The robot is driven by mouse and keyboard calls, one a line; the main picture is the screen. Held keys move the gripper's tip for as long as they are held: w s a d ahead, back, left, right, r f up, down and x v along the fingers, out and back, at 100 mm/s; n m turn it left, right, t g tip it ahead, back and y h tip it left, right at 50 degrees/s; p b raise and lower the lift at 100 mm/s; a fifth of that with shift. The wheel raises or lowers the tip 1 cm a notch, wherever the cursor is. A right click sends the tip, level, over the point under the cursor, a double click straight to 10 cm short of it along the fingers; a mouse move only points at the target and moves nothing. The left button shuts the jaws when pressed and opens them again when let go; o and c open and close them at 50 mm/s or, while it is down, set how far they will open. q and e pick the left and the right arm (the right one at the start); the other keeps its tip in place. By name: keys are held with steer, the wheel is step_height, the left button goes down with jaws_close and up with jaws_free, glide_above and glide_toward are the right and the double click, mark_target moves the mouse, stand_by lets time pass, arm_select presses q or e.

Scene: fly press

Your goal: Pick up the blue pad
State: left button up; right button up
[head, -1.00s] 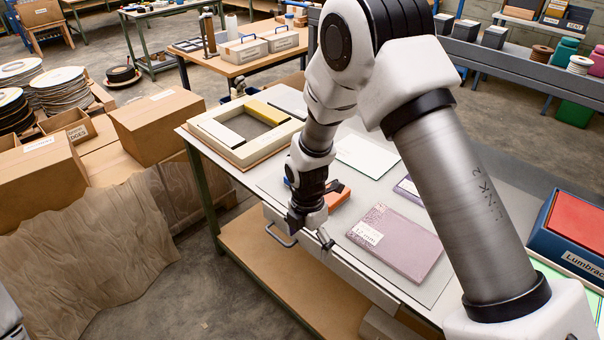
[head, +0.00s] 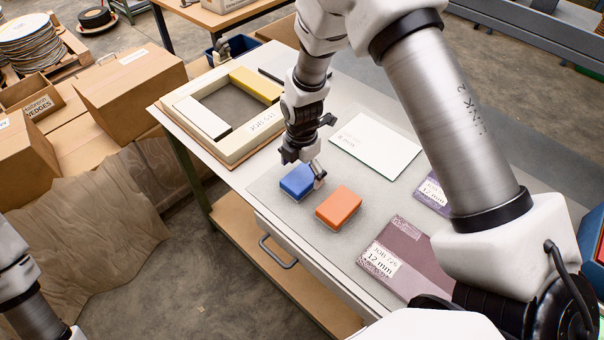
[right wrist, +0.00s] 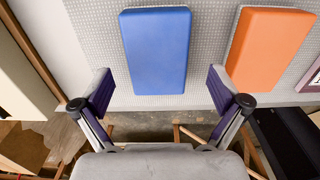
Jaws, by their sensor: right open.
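The blue pad (head: 297,182) lies flat on the grey mat on the table, near the table's front edge. In the right wrist view the blue pad (right wrist: 155,50) lies ahead of and between the two fingers. My right gripper (head: 304,172) is open and empty, close above and beside the pad; in the wrist view the fingertips (right wrist: 160,88) stand apart on either side of its near end. I cannot tell whether a finger touches it. My left arm shows at the lower left of the head view, but its gripper is out of view.
An orange pad (head: 339,206) lies just right of the blue pad. A framed job (head: 225,110) stands to the left, a white sheet (head: 375,146) behind, and a purple plate (head: 400,250) to the right. A drawer handle (head: 278,251) sticks out below the table edge.

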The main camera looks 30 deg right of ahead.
mark_target(302, 176)
steer(key=f, duration=0.3)
steer(key=shift+w+d, duration=0.25)
steer(key=shift+d, duration=0.05)
steer(key=shift+w+f, duration=0.15)
steer(key=shift+f, duration=0.15)
steer(key=shift+s+a+r, duration=0.15)
steer(key=shift+s+r, duration=0.05)
steer(key=shift+c, duration=1)
arm_select(q)
steer(key=shift+w+r, duration=0.25)
steer(key=shift+r, duration=0.1)
arm_select(e)
steer(key=c, duration=1.1)
steer(key=shift+r, duration=0.25)
step_height(302, 176, up, 9)
steer(key=shift+r+b, duration=0.1)
steer(key=shift+b, duration=0.8)
arm_select(q)
steer(key=shift+w+f, duration=0.1)
steer(key=shift+f, duration=0.85)
arm_select(e)
steer(key=shift+r, duration=0.15)
